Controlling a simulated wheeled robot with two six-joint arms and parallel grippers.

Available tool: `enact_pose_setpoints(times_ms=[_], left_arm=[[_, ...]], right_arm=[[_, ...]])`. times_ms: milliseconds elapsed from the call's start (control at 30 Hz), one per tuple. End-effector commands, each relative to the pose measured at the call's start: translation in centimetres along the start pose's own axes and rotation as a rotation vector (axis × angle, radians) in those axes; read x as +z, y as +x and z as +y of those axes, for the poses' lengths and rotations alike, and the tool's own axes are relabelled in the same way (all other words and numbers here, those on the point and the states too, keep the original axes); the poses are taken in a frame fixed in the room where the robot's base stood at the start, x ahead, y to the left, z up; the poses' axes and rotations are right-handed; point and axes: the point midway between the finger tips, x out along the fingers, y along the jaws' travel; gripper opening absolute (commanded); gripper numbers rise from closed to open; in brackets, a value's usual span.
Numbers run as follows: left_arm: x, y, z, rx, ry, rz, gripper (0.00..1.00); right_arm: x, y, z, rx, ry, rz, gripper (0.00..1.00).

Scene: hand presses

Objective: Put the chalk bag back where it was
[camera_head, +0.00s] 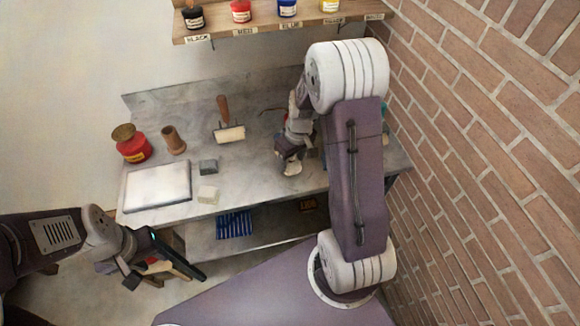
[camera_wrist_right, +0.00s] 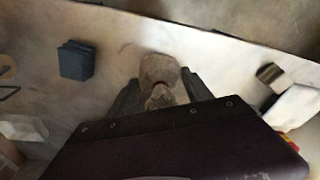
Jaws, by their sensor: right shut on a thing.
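The chalk bag (camera_wrist_right: 160,72) is a small beige-grey pouch with a dark red tie at its neck. In the right wrist view it sits between the two dark fingers of my right gripper (camera_wrist_right: 162,88), which is shut on it. In the head view the bag's pale lower part (camera_head: 292,168) shows below my right gripper (camera_head: 288,152), over the right half of the grey bench (camera_head: 258,177). I cannot tell whether the bag touches the bench. My left gripper (camera_head: 160,267) is open and empty, low at the left, in front of the bench.
On the bench are a white slab (camera_head: 157,186), red jar (camera_head: 134,149), wooden cylinder (camera_head: 173,140), roller (camera_head: 230,134), grey block (camera_head: 208,166) and pale block (camera_head: 208,194). A wall shelf (camera_head: 270,32) holds ink jars. A brick wall (camera_head: 480,150) closes the right side.

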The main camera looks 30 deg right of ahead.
Motion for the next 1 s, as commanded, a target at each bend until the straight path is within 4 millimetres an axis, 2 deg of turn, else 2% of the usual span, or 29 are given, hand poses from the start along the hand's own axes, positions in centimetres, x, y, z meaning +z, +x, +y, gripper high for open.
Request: enact_pose_setpoints(times_ms=[167,300,400,800,833,900,1000], left_arm=[[0.0,0.0,0.0,0.0,0.0,0.0,0.36],[0.0,0.1,0.0,0.0,0.0,0.0,0.36],[0.0,0.1,0.0,0.0,0.0,0.0,0.36],[0.1,0.7,0.0,0.0,0.0,0.0,0.36],[0.1,0.5,0.0,0.0,0.0,0.0,0.36],[0.1,0.5,0.0,0.0,0.0,0.0,0.36],[0.1,0.5,0.0,0.0,0.0,0.0,0.36]], right_arm=[[-0.4,0.6,-0.1,0.0,0.001,0.001,0.2],[0.1,3.1,-0.1,-0.002,0.002,-0.004,0.2],[0.2,4.2,0.0,0.0,0.002,-0.001,0.2],[0.3,4.9,0.1,0.001,0.0,0.001,0.2],[0.3,4.7,0.1,0.001,0.0,0.0,0.67],[0.3,4.7,0.1,0.001,0.0,0.0,0.8],[0.3,4.7,0.1,0.001,0.0,0.0,0.8]])
